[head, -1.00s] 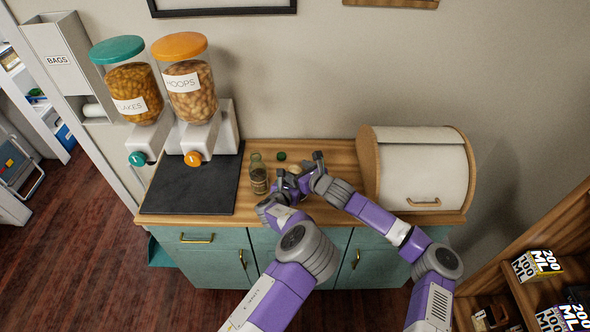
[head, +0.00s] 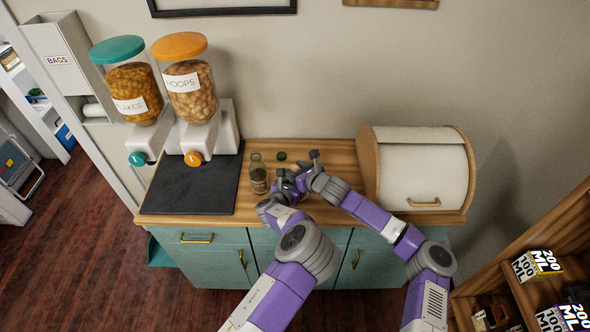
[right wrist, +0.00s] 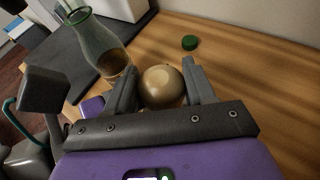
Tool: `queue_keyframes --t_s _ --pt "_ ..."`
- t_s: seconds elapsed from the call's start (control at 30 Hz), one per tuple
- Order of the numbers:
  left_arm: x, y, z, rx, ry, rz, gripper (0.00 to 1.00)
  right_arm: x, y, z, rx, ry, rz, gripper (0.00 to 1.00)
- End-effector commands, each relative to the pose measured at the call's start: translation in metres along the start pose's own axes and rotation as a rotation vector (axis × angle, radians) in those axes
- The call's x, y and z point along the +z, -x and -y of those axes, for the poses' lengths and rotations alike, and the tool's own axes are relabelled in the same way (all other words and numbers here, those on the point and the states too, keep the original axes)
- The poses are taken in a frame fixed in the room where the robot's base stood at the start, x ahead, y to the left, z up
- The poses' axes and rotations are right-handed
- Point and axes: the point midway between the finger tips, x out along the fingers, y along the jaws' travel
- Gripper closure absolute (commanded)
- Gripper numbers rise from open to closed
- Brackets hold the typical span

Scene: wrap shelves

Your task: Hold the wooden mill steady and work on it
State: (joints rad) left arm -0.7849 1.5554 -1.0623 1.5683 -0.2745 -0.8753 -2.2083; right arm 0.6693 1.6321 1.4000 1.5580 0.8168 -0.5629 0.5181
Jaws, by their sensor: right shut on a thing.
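The wooden mill shows as a round, shiny tan knob (right wrist: 162,88) in the right wrist view; its body below is hidden. My right gripper (right wrist: 160,72) has one finger on each side of this knob and is shut on it. In the head view, my right gripper (head: 300,172) is over the counter, and the mill is almost entirely covered by the grippers. My left gripper (head: 275,194) is low beside the right one, and its fingers are hard to make out. Part of it shows dark at the left of the right wrist view (right wrist: 45,95).
A glass bottle (head: 258,176) stands close left of the grippers, with a green cap (head: 281,156) lying behind. A dark mat (head: 195,187) and two cereal dispensers (head: 190,95) are at left. A bread bin (head: 420,170) stands at right.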

Motion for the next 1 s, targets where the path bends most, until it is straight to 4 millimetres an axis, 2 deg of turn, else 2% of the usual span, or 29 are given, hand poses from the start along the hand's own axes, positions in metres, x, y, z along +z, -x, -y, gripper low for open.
queue_keyframes --t_s 0.43,0.97,1.0 --pt "-0.0011 -0.0001 0.0003 0.000 -0.002 -0.003 0.90 -0.0022 -0.0016 -0.0060 0.124 0.056 -0.008 0.77" --pt "-0.0004 -0.0005 0.0012 -0.002 0.000 0.000 0.90 -0.0009 -0.0002 -0.0021 0.141 0.053 0.000 0.77" --pt "-0.0003 -0.0005 0.0012 -0.003 0.000 0.000 0.90 -0.0008 -0.0002 -0.0020 0.140 0.053 0.000 0.42"
